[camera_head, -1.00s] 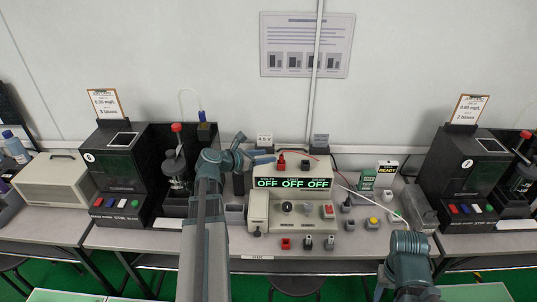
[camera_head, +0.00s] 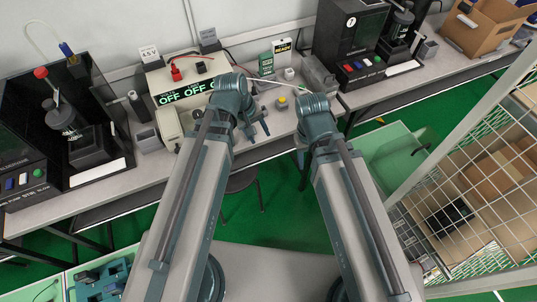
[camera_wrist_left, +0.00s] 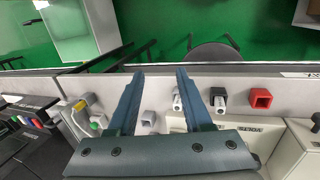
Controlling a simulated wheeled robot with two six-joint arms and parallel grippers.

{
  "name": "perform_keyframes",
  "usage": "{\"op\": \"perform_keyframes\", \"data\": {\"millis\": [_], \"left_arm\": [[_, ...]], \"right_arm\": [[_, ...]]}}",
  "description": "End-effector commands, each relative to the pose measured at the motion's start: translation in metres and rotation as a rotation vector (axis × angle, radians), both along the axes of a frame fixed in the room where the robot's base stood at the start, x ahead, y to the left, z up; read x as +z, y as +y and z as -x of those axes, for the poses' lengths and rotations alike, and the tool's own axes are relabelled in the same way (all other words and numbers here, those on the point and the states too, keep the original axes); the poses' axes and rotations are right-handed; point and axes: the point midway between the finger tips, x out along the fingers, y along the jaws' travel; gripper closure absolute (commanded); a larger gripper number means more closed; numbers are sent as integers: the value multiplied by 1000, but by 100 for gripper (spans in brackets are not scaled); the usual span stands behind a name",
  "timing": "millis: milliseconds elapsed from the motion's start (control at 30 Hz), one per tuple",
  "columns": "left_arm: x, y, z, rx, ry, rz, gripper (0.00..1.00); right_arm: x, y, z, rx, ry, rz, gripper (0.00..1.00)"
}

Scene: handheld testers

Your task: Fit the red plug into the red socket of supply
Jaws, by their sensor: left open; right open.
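The supply (camera_head: 158,79) is a beige unit with a green OFF display, partly behind my left arm. A red fitting (camera_head: 176,73) and a black one stand on its top; I cannot tell whether the red one is plug or socket. A hollow red block (camera_wrist_left: 260,98) lies near the bench's front edge in the left wrist view, hidden in the head view. My left gripper (camera_head: 258,130) is open and empty over the bench front; it also shows in the left wrist view (camera_wrist_left: 159,72). My right gripper (camera_head: 302,168) points down beside the bench edge, its fingers partly hidden.
A wire cage (camera_head: 480,170) stands at right. A stool (camera_wrist_left: 216,52) is below.

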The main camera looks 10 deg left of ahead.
Motion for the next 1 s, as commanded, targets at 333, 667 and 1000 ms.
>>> {"op": "perform_keyframes", "data": {"millis": [333, 667, 1000], "left_arm": [[-8, -40, 67, -764, 49, -341, 50], [-7, -41, 72, -847, 59, -377, 50], [8, -41, 71, -843, 58, -376, 50]], "right_arm": [[0, 0, 0, 0, 0, 0, 50], [0, 0, 0, 0, 0, 0, 50], [15, 0, 0, 0, 0, 0, 50]]}}
